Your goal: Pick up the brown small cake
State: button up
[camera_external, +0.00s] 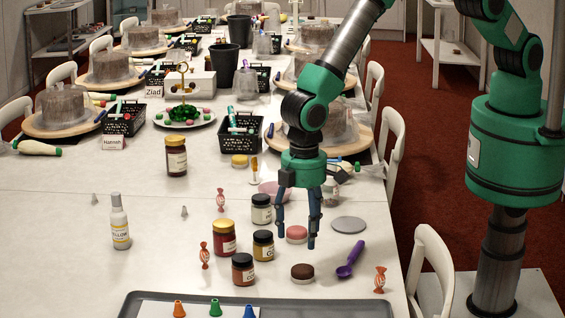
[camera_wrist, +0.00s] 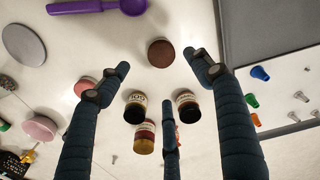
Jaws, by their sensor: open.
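The brown small cake (camera_external: 302,273) is a low round cake on the white table, near the tray. It also shows in the wrist view (camera_wrist: 160,55), beyond the fingertips at the upper middle. My gripper (camera_external: 295,240) hangs with its fingers pointing down, behind the brown cake as the external view looks. In the wrist view my gripper (camera_wrist: 157,66) has its fingers spread, with nothing held between them. The fingers are apart from the cake. A pink small cake (camera_external: 297,234) lies behind a finger in the external view.
Several jars, including a dark one (camera_external: 243,269), stand left of the brown cake. A purple scoop (camera_external: 350,259) lies to its right, with a grey disc (camera_external: 349,225) behind. A grey tray (camera_external: 385,306) with coloured nozzles lies in front. Wrapped candies are scattered around.

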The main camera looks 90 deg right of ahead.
send_over(303, 268)
jog(key=shift+w+d+f, duration=0.1)
jog(key=shift+w+f, duration=0.05)
jog(key=shift+f, duration=2.1)
jog(key=shift+f, duration=2.65)
jog(key=c, duration=0.9)
